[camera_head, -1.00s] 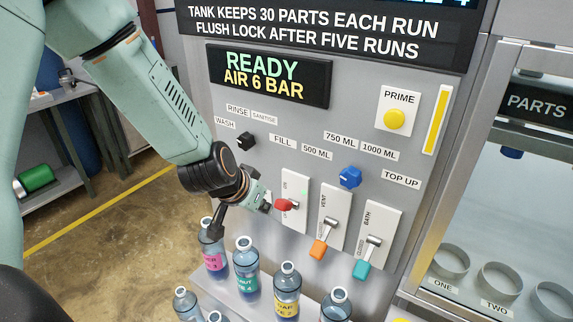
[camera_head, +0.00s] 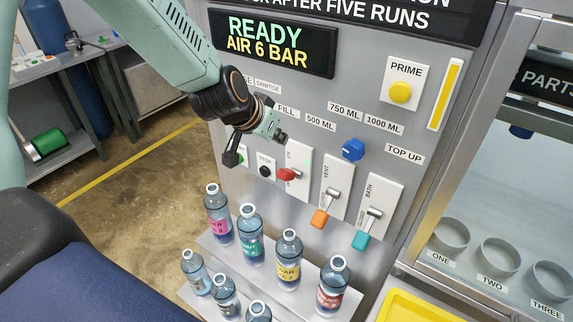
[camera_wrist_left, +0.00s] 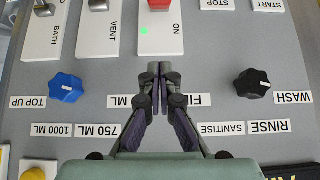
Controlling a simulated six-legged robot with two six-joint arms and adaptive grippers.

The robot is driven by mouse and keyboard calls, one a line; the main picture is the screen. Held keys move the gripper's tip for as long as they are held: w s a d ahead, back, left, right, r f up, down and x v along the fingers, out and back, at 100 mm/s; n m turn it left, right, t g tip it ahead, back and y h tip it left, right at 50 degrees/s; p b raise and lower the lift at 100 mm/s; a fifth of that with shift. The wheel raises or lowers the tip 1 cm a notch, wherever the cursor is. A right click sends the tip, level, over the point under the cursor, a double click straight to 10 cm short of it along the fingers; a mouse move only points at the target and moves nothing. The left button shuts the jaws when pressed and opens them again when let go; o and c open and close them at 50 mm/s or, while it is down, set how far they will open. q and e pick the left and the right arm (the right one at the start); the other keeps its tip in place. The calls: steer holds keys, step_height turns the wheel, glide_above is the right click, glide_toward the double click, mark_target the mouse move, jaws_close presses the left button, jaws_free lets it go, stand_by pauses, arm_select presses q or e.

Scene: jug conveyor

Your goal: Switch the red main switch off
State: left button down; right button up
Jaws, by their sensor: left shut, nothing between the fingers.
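The red main switch (camera_head: 288,174) is a small lever with a red handle on a white plate (camera_head: 300,158) at the left of a row of three levers. In the left wrist view, which is upside down, the red handle (camera_wrist_left: 160,4) is cut by the top edge, and its plate shows ON and a green spot. My left gripper (camera_head: 280,136) is shut and empty, up and left of the red handle and apart from it. In the left wrist view its fingertips (camera_wrist_left: 161,70) are together near the FILL label. My right gripper is not in view.
The orange VENT lever (camera_head: 319,218) and teal BATH lever (camera_head: 361,240) are right of the red one. A black STOP button (camera_head: 265,171) is to its left, a blue knob (camera_head: 353,149) to its upper right. Several bottles (camera_head: 289,262) stand on a shelf below.

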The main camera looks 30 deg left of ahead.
arm_select(q)
steer(key=b, duration=0.2)
glide_above(286, 170)
steer(key=w, duration=0.2)
steer(key=f, duration=0.5)
steer(key=shift+s+f, duration=0.25)
steer(key=shift+f, duration=0.15)
steer(key=f, duration=0.1)
steer(key=s+f, duration=0.1)
steer(key=shift+f, duration=0.4)
steer(key=shift+s+a+f, duration=0.1)
steer(key=shift+s+f, duration=0.05)
steer(key=shift+f, duration=0.1)
steer(key=shift+s+a+f, duration=0.1)
steer(key=shift+s+a, duration=0.05)
steer(key=shift+s, duration=0.15)
steer(key=shift+w+d, duration=0.1)
steer(key=shift+d, duration=0.15)
steer(key=shift+w+f, duration=0.1)
steer(key=shift+w, duration=0.05)
